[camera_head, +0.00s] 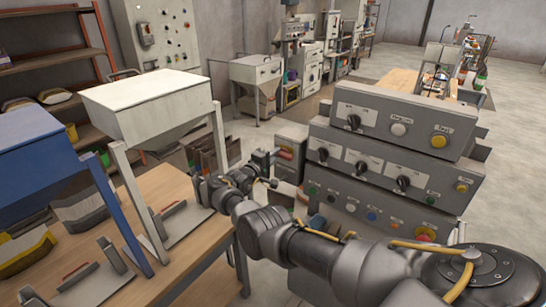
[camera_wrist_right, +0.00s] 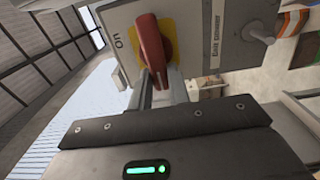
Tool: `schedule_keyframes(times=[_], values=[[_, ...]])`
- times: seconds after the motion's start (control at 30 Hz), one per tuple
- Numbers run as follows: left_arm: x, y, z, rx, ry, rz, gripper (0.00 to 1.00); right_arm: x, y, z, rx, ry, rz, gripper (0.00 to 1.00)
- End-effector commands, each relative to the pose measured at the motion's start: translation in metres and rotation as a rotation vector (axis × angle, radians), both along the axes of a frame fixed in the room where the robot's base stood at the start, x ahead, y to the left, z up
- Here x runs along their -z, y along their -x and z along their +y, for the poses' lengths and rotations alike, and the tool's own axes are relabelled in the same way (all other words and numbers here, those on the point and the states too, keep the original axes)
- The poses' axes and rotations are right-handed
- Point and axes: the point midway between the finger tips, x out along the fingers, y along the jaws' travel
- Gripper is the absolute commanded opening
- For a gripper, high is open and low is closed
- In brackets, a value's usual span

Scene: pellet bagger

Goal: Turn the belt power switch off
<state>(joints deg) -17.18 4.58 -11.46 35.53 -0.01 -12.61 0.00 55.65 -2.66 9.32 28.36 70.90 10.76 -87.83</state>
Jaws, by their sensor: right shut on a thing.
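A red rotary switch handle (camera_wrist_right: 151,48) on a yellow plate sits on a light grey switch box (camera_wrist_right: 200,40) in the right wrist view. The box carries an "ON" mark at the left and a small label that is hard to read. My right gripper (camera_wrist_right: 165,88) is shut on the lower end of the red handle. In the head view my right gripper (camera_head: 268,162) reaches a small grey box (camera_head: 291,139) left of the stacked control panels. The handle's angle is hard to judge there. My left gripper is out of view.
Stacked grey control panels (camera_head: 385,150) with black knobs and coloured buttons stand right of my right arm. A white hopper (camera_head: 150,95) and a blue hopper (camera_head: 40,150) stand on a wooden table (camera_head: 185,270) at the left. Open floor lies beyond.

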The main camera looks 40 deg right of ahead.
Motion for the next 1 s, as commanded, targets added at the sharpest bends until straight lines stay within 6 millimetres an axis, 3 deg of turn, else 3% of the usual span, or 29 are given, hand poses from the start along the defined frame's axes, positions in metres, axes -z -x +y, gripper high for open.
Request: schedule_keyframes(times=[0.03,0.2,0.63,1.0], values=[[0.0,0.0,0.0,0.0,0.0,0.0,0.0,0.005,0.004,-0.003,0.01,-0.003,0.009,0.21],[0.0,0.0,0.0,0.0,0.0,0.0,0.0,0.003,0.002,-0.002,0.007,-0.001,0.006,0.4],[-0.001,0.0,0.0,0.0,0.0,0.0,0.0,0.0,0.0,0.005,-0.001,0.001,0.001,0.4],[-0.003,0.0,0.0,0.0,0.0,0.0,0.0,0.002,0.02,0.067,-0.002,0.0,-0.001,0.4]])
